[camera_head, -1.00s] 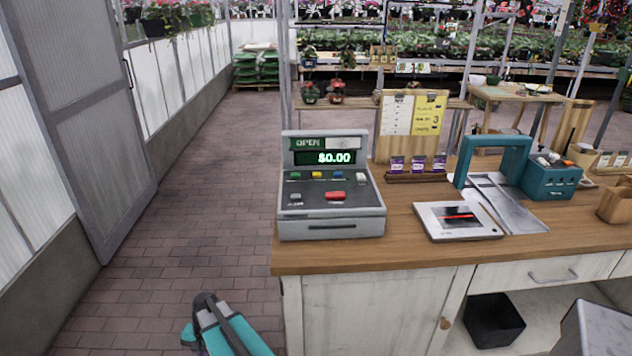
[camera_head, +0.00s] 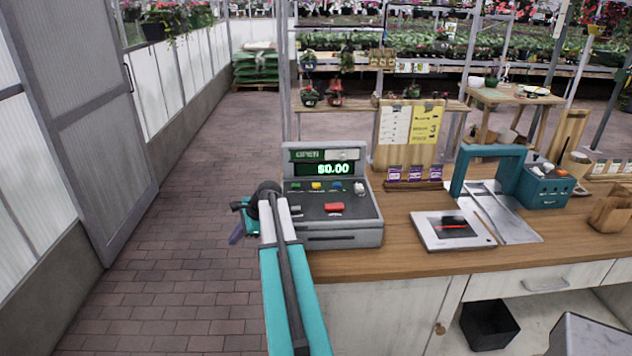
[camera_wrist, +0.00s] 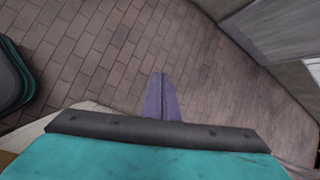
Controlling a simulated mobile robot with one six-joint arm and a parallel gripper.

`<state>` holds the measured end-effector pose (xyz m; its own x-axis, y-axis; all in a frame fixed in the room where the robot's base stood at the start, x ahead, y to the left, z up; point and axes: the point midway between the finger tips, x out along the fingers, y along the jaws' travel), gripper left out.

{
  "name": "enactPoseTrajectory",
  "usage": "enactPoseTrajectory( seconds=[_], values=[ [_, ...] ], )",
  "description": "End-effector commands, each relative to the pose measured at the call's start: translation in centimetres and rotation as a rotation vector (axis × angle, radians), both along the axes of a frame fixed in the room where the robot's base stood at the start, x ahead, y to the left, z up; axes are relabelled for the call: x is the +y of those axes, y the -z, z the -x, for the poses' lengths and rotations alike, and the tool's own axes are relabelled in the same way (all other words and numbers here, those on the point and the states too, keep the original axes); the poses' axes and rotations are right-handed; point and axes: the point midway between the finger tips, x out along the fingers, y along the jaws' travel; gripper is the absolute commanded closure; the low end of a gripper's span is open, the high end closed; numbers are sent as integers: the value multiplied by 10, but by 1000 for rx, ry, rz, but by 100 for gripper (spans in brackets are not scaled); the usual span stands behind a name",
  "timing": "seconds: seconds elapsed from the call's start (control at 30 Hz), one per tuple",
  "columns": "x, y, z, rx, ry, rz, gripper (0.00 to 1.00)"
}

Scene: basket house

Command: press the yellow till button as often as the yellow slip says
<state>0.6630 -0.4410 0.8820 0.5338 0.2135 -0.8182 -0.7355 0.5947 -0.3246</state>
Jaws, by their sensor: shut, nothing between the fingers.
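The grey till (camera_head: 330,225) stands on the wooden counter. Its display reads $0.00. The yellow till button (camera_head: 316,186) is in the upper row of keys, between a green and a blue one. The yellow slip (camera_head: 427,122) is clipped to a wooden board behind the till, beside a white sheet. It shows a 3; its smaller words are too small to read. My gripper (camera_head: 237,236) is to the left of the till, off the counter's edge and apart from the button. In the wrist view its purple fingers (camera_wrist: 162,98) are shut and empty above the brick floor.
A large red key (camera_head: 334,207) sits below the upper row. Purple packets (camera_head: 415,174), a card reader (camera_head: 452,230), a teal arch (camera_head: 487,160) and a teal caddy (camera_head: 546,187) stand to the right. The brick floor (camera_head: 150,270) left of the counter is clear.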

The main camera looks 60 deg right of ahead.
Motion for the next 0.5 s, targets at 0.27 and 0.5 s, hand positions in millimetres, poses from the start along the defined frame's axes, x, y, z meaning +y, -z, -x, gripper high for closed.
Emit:
enactPoseTrajectory(
  seconds=[0.27,0.5],
  values=[
    [-76,-88,18,-74,168,-27,100],
    [-140,-157,58,-129,269,5,100]
  ],
)
